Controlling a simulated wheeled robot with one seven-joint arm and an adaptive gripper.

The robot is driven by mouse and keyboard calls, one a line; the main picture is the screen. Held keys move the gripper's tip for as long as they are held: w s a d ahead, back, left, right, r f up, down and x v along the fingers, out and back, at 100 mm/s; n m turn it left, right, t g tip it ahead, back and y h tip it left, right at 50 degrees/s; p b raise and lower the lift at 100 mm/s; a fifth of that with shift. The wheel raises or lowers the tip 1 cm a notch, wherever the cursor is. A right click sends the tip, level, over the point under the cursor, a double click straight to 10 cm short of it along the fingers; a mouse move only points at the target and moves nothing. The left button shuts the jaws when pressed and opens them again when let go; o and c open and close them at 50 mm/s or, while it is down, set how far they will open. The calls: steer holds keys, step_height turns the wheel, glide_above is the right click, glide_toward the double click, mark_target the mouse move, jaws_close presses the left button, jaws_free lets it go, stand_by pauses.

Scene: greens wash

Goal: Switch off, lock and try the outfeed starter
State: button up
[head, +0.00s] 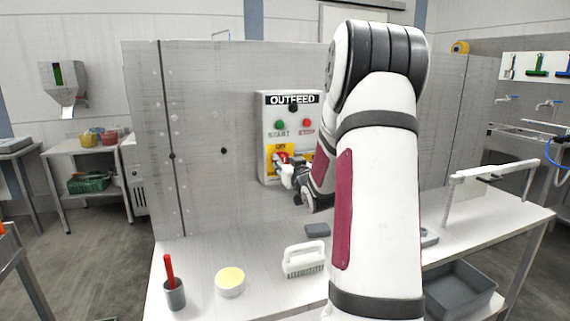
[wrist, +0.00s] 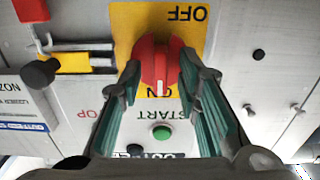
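The outfeed starter (head: 263,130) is a grey box on the upright panel, labelled OUTFEED, with a green start button (head: 279,124) and a red stop button (head: 305,123). Its red rotary handle (wrist: 158,62) sits on a yellow plate (wrist: 187,18); the wrist view is upside down. The handle's white mark points toward the ON lettering, away from OFF. My gripper (wrist: 160,78) is open with one finger either side of the handle; I cannot tell whether they touch it. A red padlock-like piece (wrist: 30,10) shows at the wrist view's upper left, partly cut off, near a yellow hasp-like part (wrist: 85,62).
A white brush (head: 304,260), a yellow-topped round tub (head: 230,281), a grey cup with a red handle (head: 174,292) and a dark block (head: 317,230) stand on the table below. A black knob (wrist: 38,72) sticks out beside the starter. My arm hides part of the panel.

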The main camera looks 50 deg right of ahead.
steer(key=shift+c, duration=0.6)
jaws_close()
steer(key=shift+n+b, duration=0.35)
steer(key=shift+n, duration=0.05)
steer(key=n+b, duration=0.5)
steer(key=b, duration=0.1)
steer(key=n+b, duration=0.6)
steer(key=b, duration=0.1)
steer(key=n+b, duration=0.6)
steer(key=shift+w+a+f, duration=0.15)
steer(key=shift+a+f, duration=0.1)
steer(key=shift+f, duration=0.05)
steer(key=shift+n+b, duration=0.3)
steer(key=shift+b, duration=0.05)
